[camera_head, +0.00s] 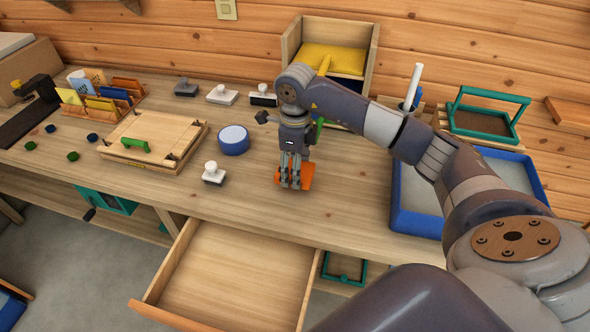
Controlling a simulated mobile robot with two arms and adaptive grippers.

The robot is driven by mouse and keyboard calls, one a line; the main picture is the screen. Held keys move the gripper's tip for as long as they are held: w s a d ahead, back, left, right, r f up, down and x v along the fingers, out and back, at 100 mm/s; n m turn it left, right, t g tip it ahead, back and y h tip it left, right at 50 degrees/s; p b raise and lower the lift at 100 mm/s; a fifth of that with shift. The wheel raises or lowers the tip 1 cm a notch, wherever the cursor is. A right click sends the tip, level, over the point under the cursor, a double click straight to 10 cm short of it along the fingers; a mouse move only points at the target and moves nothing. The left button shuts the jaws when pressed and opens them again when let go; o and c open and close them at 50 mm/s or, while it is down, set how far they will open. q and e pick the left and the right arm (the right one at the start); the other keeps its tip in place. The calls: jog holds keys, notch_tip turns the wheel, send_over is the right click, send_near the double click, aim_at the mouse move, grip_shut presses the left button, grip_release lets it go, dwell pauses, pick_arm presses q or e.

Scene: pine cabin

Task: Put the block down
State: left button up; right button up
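An orange block (307,178) is at the bench top (345,205), near the middle of the bench. My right gripper (291,185) points straight down with its fingers at the block. The fingers cover part of the block, and orange shows on both sides of them. I cannot tell whether the fingers are closed on it, or whether the block rests fully on the wood. My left gripper is not in view.
An open empty drawer (235,275) juts out below the bench front. A blue round tin (233,140) and a white-knobbed stamp (213,174) stand left of the gripper. A blue tray (415,207) is to the right. Bench beside the block is clear.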

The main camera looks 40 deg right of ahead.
jog(key=shift+w+d, duration=0.2)
jog(key=shift+w, duration=0.05)
jog(key=shift+f, duration=0.15)
notch_tip(320, 180, down, 3)
jog(key=shift+r+p, duration=0.1)
jog(key=shift+p, duration=0.65)
jog(key=shift+f, duration=0.4)
jog(key=o, duration=1.1)
